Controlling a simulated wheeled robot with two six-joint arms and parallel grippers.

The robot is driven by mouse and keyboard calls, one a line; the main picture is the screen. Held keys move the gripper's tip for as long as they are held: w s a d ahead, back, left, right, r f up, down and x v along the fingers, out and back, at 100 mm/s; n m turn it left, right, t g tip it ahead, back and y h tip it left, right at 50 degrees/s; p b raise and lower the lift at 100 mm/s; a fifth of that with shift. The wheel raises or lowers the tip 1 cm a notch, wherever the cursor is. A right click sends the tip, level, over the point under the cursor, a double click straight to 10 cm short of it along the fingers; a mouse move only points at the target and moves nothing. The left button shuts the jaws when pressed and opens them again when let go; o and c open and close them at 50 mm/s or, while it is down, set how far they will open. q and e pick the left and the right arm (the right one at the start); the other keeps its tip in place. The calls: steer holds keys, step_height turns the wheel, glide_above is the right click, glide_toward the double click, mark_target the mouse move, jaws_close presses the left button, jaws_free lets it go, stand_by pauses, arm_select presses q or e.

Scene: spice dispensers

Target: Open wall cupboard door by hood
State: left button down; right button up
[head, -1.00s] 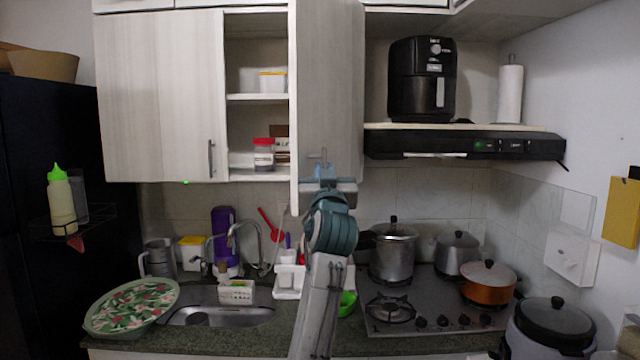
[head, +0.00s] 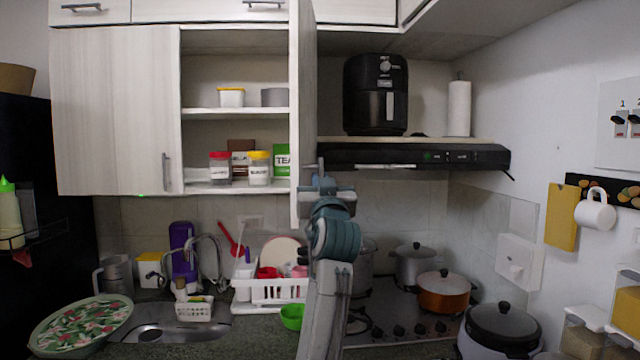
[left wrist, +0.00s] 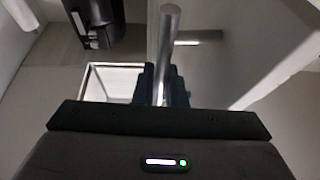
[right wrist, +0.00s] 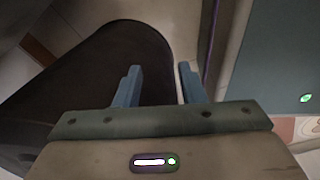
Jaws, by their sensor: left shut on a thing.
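The wall cupboard door (head: 307,90) beside the hood (head: 415,156) is swung out and shows nearly edge-on in the head view. My left gripper (head: 322,180) is at the door's lower part, shut on its metal handle. The bar of this handle (left wrist: 168,50) stands between the fingers in the left wrist view. Behind the door, the open shelves (head: 235,113) hold jars and boxes. My right gripper (right wrist: 158,68) is open and empty in the right wrist view; it is out of the head view.
A closed cupboard door (head: 115,110) is at the left. A black air fryer (head: 375,95) and a paper roll (head: 459,107) stand above the hood. Below are the dish rack (head: 270,292), sink (head: 170,328) and stove with pots (head: 443,290).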

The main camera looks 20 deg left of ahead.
arm_select(q)
steer(key=c, duration=1.8)
jaws_free()
steer(key=shift+r, duration=0.2)
steer(key=shift+w+a+f, duration=0.1)
steer(key=shift+f, duration=0.05)
steer(key=b+v, duration=0.4)
steer(key=v, duration=0.6)
steer(key=shift+s+f, duration=0.1)
steer(key=shift+s, duration=0.25)
